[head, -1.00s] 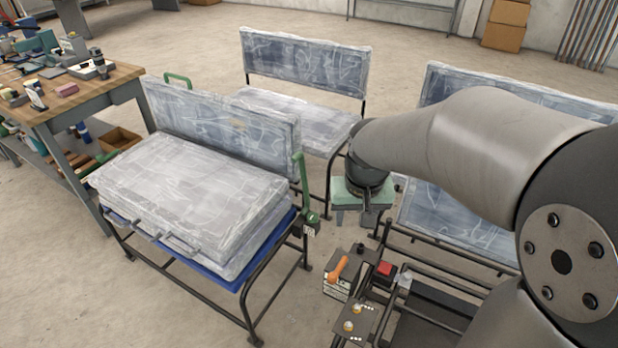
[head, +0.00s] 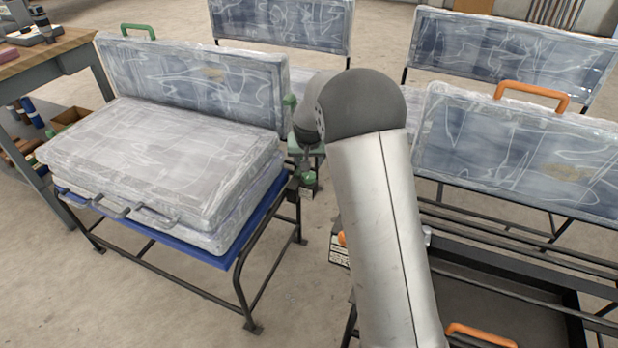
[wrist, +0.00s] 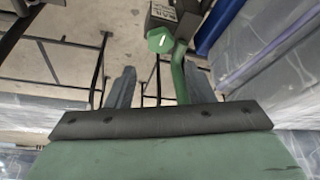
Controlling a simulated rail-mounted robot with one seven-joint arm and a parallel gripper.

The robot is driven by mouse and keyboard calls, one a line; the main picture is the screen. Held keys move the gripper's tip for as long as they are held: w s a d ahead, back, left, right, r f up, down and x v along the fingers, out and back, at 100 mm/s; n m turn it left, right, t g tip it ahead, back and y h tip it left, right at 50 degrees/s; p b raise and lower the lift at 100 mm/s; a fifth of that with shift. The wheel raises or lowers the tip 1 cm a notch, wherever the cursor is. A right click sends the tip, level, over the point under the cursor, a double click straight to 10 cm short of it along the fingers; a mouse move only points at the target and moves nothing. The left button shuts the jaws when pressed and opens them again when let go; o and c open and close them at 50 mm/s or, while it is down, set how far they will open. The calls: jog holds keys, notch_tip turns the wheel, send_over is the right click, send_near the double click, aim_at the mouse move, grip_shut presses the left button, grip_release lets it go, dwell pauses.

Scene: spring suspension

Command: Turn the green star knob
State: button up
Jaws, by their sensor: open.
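The green star knob (wrist: 160,40) shows in the wrist view with a white mark on its face, at the foot of a green lever (wrist: 180,77). The knob also shows small in the head view (head: 308,179), beside the seat frame. In the wrist view my gripper (wrist: 160,73) is open, with its two dark fingers apart. The knob lies ahead of the gap, apart from the fingers. The lever runs between the fingers, nearer the right one. In the head view my arm hides most of the gripper.
A wrapped seat with stacked cushions (head: 165,160) stands on a blue-edged frame left of the knob. Another wrapped seat back (head: 520,150) with an orange handle (head: 532,94) is at right. A black labelled box (wrist: 178,14) sits beside the knob. A workbench (head: 45,62) is at far left.

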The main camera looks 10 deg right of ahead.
aim_at(309, 176)
jog(key=b+x, duration=0.2)
jog(key=x, duration=0.8)
jog(key=shift+f, duration=0.2)
jog(key=c, duration=0.7)
